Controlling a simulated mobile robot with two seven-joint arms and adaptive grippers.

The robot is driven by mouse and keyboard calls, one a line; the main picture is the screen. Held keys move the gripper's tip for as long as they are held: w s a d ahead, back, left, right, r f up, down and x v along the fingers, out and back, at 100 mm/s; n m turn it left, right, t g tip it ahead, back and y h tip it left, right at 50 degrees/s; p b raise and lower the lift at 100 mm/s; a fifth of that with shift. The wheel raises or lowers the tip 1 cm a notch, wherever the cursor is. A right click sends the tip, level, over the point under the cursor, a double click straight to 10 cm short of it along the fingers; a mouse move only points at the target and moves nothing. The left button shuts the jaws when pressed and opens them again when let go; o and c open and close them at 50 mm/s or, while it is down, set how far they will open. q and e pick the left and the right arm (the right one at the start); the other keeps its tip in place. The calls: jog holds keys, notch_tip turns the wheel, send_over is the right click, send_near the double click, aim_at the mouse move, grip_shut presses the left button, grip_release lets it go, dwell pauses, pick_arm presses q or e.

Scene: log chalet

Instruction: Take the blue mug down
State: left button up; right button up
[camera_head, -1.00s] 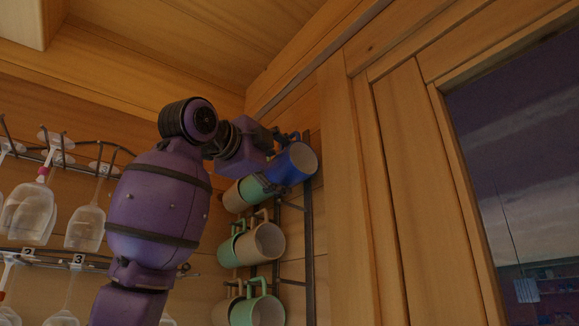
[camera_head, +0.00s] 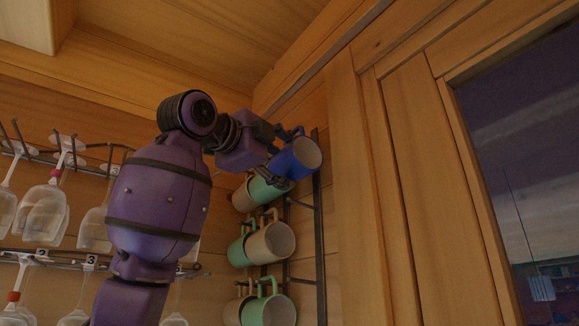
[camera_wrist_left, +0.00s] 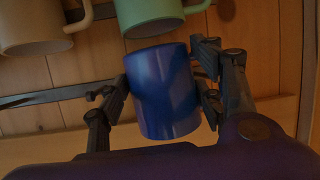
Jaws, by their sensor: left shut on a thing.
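The blue mug (camera_head: 296,158) is at the upper end of the wall rack, its pale open mouth turned toward the lower right in the head view. My left gripper (camera_head: 281,156) is shut on it, reaching from the left. In the left wrist view, the blue mug (camera_wrist_left: 163,92) sits between the two fingers of my left gripper (camera_wrist_left: 165,100), one on each side. I cannot tell whether its handle still touches a rack hook. My right gripper is not in view.
A dark metal rack (camera_head: 318,230) on the log wall holds several green and beige mugs, including a green mug (camera_head: 268,188) close below the gripper. Wine glasses (camera_head: 42,212) hang at the left. A wooden frame (camera_head: 365,200) stands close on the right.

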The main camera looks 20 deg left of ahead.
pick_arm(q)
jog(key=s+a, duration=1)
jog(key=s, duration=0.3)
jog(key=shift+a, duration=0.1)
